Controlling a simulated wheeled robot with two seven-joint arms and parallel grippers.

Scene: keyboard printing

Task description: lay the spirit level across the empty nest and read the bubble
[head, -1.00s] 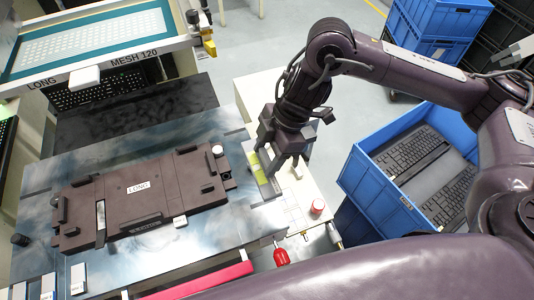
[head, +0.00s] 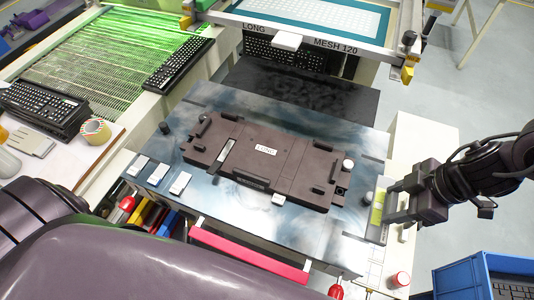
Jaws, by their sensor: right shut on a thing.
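My right gripper (head: 388,212) comes in from the right and is shut on the level. Its fingers hide part of the level, and I cannot make out the bubble. My left gripper is out of view.
A screen frame (head: 300,42) marked MESH 120 stands behind the plate. Keyboards lie on a green-lit belt (head: 110,50) at upper left. A red-capped jar (head: 399,281) stands near the lower right, beside a blue crate (head: 460,280). Small white blocks (head: 158,173) lie on the plate's left.

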